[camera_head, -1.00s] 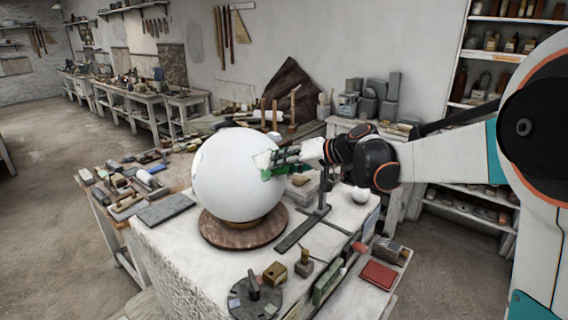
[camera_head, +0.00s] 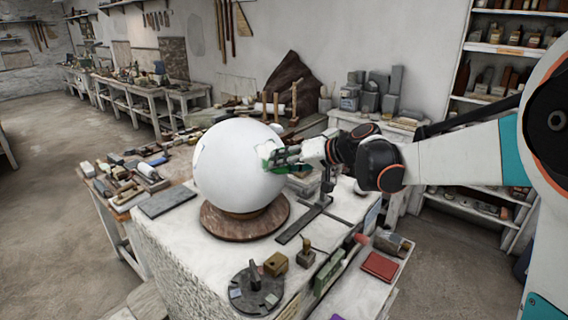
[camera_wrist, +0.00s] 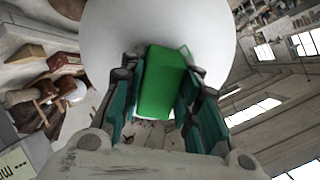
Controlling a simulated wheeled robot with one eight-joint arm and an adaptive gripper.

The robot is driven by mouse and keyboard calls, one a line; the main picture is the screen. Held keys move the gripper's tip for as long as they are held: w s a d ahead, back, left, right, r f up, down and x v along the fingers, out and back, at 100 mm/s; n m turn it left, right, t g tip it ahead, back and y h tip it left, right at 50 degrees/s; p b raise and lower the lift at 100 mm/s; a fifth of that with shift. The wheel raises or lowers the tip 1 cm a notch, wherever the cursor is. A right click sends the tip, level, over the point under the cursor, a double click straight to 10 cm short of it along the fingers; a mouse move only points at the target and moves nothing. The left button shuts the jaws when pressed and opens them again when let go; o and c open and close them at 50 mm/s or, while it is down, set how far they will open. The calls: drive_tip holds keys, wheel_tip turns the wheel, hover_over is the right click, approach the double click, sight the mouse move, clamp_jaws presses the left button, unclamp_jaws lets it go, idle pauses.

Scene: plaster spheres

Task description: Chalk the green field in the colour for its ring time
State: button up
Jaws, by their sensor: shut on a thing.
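A large white plaster sphere (camera_head: 232,172) rests on a round brown wooden base (camera_head: 215,226) on the work block. My gripper (camera_head: 272,158) is at the sphere's right side. In the wrist view my gripper (camera_wrist: 165,100) is shut on a green chalk block (camera_wrist: 160,85), whose far end is at or very near the sphere (camera_wrist: 115,35). I cannot tell whether it touches. A thin green line (camera_wrist: 186,49) shows on the sphere just beside the block's end. The rest of the green field is hidden or not distinguishable.
A dark metal stand (camera_head: 305,222) is right of the base. A dark round dial-like disc (camera_head: 256,298), small brown blocks (camera_head: 276,264) and a red pad (camera_head: 380,266) lie at the front. A grey slab (camera_head: 166,203) and tools are left. Shelves (camera_head: 490,100) stand right.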

drive_tip(key=shift+w+d+r+p, duration=0.2)
drive_tip(key=shift+w+r+p, duration=0.05)
drive_tip(key=shift+w+r, duration=0.35)
drive_tip(key=shift+w+d+r+p, duration=0.15)
drive_tip(key=shift+w+r+p, duration=0.1)
drive_tip(key=shift+w+r, duration=0.35)
drive_tip(key=shift+w+f, duration=0.1)
drive_tip(key=shift+s+d+f, duration=0.15)
drive_tip(key=shift+s, duration=0.45)
drive_tip(key=shift+s+d+f, duration=0.15)
drive_tip(key=shift+s, duration=0.4)
drive_tip(key=r+p, duration=0.1)
drive_tip(key=w+a+r+h+p, duration=0.1)
drive_tip(key=r+g+p, duration=0.1)
drive_tip(key=p, duration=0.1)
drive_tip(key=shift+w+a+r, duration=0.1)
drive_tip(key=shift+w+a, duration=0.1)
drive_tip(key=shift+a, duration=0.05)
drive_tip(key=shift+w+h, duration=0.1)
drive_tip(key=shift+h, duration=0.3)
